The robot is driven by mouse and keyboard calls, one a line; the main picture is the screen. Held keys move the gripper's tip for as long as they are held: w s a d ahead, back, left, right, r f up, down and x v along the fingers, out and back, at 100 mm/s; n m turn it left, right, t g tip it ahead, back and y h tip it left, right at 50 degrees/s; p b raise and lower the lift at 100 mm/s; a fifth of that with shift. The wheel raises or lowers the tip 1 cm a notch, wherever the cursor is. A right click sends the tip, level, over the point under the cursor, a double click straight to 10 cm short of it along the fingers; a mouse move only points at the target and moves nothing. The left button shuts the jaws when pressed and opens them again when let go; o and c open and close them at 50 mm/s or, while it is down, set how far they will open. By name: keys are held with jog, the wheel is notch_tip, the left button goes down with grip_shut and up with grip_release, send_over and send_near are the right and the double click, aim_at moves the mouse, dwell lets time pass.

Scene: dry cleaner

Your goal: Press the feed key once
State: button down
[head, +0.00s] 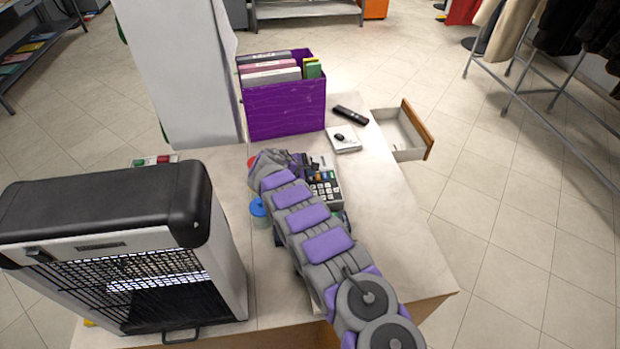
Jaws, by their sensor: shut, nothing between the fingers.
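A grey card-terminal-like device with a keypad (325,189) sits on the counter, partly hidden behind my arm. Small coloured keys show near its top, but I cannot tell which one is the feed key. My arm reaches from the lower right up over the counter. My gripper (262,165) is at its far end, shut and empty, just left of the device. The fingertips are small and hard to make out, and I cannot tell whether they touch anything.
A purple file box (285,108) and a black remote (350,115) stand on the counter (400,240) behind the device. A blue-lidded container (258,208) is beside my arm. A large black-and-white machine (120,250) fills the left. An open drawer (402,137) juts out right.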

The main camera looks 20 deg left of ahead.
jog(key=shift+f, duration=0.35)
dwell(0.4)
jog(key=shift+r, duration=0.1)
dwell(0.3)
jog(key=shift+r, duration=0.7)
jog(key=shift+r+p, duration=0.9)
jog(key=shift+r, duration=1.6)
